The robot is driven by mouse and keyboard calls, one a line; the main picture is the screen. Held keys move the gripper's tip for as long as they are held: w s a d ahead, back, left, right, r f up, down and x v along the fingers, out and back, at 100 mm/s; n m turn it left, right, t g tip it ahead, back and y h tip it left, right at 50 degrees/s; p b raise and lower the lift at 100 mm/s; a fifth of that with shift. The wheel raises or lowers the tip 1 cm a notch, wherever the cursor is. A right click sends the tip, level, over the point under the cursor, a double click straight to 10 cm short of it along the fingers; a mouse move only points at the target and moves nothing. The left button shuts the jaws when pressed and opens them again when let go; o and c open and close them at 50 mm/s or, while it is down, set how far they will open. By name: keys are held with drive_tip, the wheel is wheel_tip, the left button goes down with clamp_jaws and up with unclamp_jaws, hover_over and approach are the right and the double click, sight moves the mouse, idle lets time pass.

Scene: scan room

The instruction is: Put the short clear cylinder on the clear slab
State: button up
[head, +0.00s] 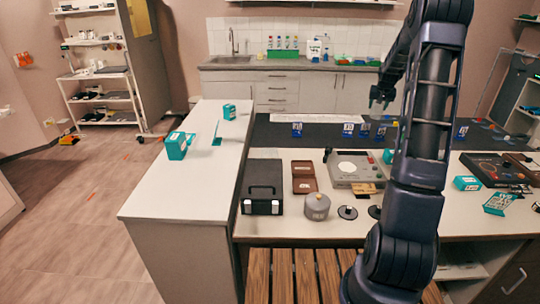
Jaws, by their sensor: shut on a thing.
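My gripper (379,103) hangs fingers down in the upper right middle, above the dark strip along the back of the table. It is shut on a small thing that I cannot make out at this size. I cannot tell the short clear cylinder or the clear slab apart here. Several small clear pieces with blue labels stand on the dark strip, one at the left (297,129), one near the middle (347,129) and one at the right (461,131). My arm hides part of the strip and table.
A black case (262,187), a grey round pot (316,207), a brown open box (304,177) and a grey device (354,168) stand on the table (276,231). Teal boxes (176,146) stand on the left counter (183,186), which has bare room. A sink counter (295,64) lies behind.

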drive_tip(key=w+a+n+y, duration=0.1)
drive_tip(key=w+a+n, duration=0.15)
drive_tip(key=a, duration=1.35)
wheel_tip(320, 180, up, 3)
drive_tip(key=n+y, duration=0.4)
drive_tip(key=n, duration=0.3)
hover_over(270, 153)
drive_tip(key=f, duration=2)
drive_tip(key=shift+s, duration=0.2)
drive_tip(key=shift+f, duration=0.15)
drive_tip(key=o, duration=1.2)
drive_tip(key=shift+c, duration=0.2)
